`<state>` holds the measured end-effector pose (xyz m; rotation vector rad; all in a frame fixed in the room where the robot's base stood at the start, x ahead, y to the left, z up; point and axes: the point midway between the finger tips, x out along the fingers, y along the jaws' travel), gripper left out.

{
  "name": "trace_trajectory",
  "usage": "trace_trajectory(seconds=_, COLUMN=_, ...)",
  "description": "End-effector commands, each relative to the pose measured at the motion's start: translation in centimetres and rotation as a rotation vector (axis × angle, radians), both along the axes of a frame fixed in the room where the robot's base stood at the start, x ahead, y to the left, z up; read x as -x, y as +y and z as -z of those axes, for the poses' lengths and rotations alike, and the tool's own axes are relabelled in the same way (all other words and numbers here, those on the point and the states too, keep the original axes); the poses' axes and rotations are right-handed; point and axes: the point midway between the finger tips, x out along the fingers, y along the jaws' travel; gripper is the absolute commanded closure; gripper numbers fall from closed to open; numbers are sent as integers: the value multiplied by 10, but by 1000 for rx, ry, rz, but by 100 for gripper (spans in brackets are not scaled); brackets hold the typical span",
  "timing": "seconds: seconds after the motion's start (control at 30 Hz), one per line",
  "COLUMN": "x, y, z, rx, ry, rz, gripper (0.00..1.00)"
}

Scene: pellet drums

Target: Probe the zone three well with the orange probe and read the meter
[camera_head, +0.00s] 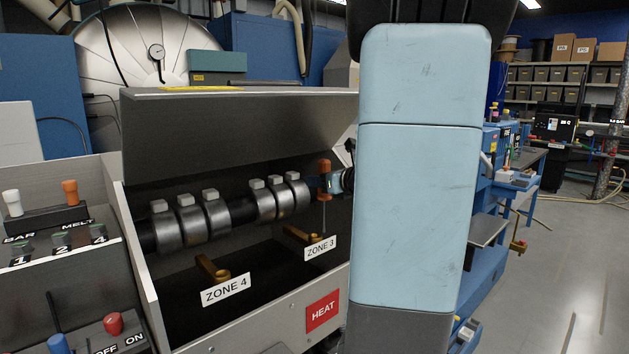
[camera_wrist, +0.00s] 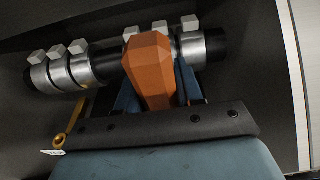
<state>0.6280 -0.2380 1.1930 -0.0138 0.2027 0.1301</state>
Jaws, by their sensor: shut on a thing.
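The orange probe (camera_head: 324,180) is upright in my gripper (camera_head: 326,183), which is shut on its handle. The orange handle fills the middle of the wrist view (camera_wrist: 151,68), between my two blue fingers. In the head view the probe's lower shaft reaches down beside the brass zone three well (camera_head: 297,234), behind the ZONE 3 label (camera_head: 320,248). I cannot tell whether the tip is in the well. The brass zone four well (camera_head: 211,267) stands to the left, behind the ZONE 4 label (camera_head: 225,290). I cannot make out a meter reading.
The barrel with silver heater bands (camera_head: 192,221) runs behind the wells, close to my gripper. The raised grey cover (camera_head: 240,135) hangs above it. A rack (camera_head: 45,217) with a white and an orange-handled tool stands at left. A red HEAT label (camera_head: 322,311) is on the front panel.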

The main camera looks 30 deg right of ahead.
Motion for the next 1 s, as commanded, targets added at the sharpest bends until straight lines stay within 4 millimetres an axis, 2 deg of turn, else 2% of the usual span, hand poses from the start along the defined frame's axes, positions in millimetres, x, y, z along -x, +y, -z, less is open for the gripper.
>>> trace_trajectory(seconds=1.0, x=80, y=-11, z=-7, rx=0, ry=-1, rz=1, gripper=97)
